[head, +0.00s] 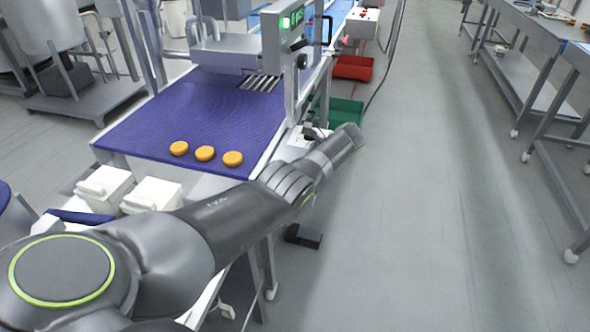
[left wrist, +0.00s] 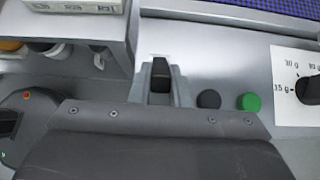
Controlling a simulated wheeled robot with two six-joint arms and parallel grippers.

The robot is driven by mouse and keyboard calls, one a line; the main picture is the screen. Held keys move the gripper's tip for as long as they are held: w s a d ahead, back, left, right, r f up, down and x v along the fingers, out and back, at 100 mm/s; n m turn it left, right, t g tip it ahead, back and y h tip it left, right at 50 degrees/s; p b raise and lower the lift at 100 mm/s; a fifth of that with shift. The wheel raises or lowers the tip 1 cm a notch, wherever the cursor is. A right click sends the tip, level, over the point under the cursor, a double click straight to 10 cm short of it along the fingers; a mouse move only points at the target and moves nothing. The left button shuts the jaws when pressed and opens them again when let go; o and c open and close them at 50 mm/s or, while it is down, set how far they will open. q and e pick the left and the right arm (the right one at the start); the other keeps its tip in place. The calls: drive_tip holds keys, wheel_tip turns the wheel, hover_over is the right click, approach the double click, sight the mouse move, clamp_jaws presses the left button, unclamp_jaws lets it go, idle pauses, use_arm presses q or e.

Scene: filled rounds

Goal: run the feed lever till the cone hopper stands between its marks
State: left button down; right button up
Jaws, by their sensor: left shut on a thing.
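In the left wrist view my left gripper (left wrist: 161,82) is shut on a small black handle (left wrist: 161,68), which looks like the feed lever, on a grey machine panel. In the head view my left arm reaches across to the conveyor's right side, and its wrist hides the fingers and the lever. I cannot make out the cone hopper or its marks in either view. My right gripper is not in view.
A green button (left wrist: 249,102), a black button (left wrist: 208,99) and a dial (left wrist: 312,89) marked in grams sit right of the handle. Three orange rounds (head: 205,153) lie on the purple belt (head: 190,115). A green bin (head: 343,112) and red bin (head: 353,67) stand beyond my wrist. The right aisle is clear.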

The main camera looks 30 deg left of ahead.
use_arm(q)
drive_tip(key=shift+w+d+f+y+b, duration=0.1)
drive_tip(key=shift+d+f+y+b, duration=0.1)
drive_tip(key=shift+y+b, duration=0.1)
drive_tip(key=shift+r, duration=0.1)
drive_tip(key=c, duration=1.4)
unclamp_jaws()
drive_tip(key=shift+o, duration=0.2)
